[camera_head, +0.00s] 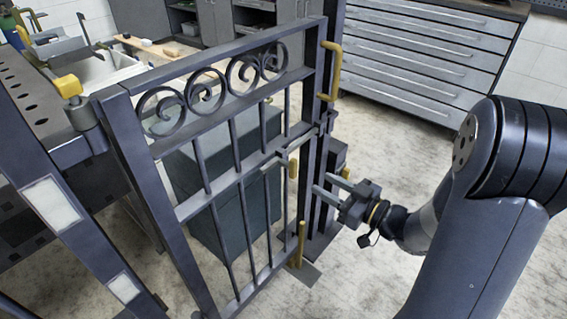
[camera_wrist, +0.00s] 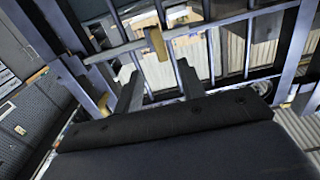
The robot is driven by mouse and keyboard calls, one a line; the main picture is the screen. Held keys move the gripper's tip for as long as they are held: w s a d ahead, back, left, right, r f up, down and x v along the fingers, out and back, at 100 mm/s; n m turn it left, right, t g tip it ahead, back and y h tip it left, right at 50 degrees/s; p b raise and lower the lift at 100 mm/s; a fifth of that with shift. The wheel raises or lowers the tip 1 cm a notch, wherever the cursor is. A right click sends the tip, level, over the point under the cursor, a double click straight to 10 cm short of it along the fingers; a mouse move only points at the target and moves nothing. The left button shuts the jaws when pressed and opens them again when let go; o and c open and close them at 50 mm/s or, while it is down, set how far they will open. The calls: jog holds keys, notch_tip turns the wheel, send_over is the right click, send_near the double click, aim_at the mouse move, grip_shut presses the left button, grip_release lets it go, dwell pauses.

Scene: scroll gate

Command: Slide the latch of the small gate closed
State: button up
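The small gate (camera_head: 225,150) is a dark metal frame with scrolls along its top and thin upright bars. Its latch is a sliding bar (camera_head: 277,158) on the middle rail near the right edge, with a yellow handle (camera_head: 293,168) hanging from it. The yellow handle also shows in the wrist view (camera_wrist: 156,43), ahead of and roughly between my fingers. My gripper (camera_head: 323,184) is open and empty, to the right of the handle and apart from it. Its two fingers also show in the wrist view (camera_wrist: 158,88). I cannot tell whether the bar reaches into the post.
The dark gate post (camera_head: 320,130) stands close to my fingers. A yellow handle (camera_head: 331,70) is higher on it, and another yellow piece (camera_head: 300,243) is low down. A grey bin (camera_head: 235,215) stands behind the gate. Drawers (camera_head: 425,55) line the back; the floor at right is clear.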

aim_at(296, 168)
jog(key=b+x, duration=0.2)
jog(key=x, duration=0.8)
jog(key=shift+w+a, duration=0.2)
jog(key=shift+c, duration=0.6)
grip_shut()
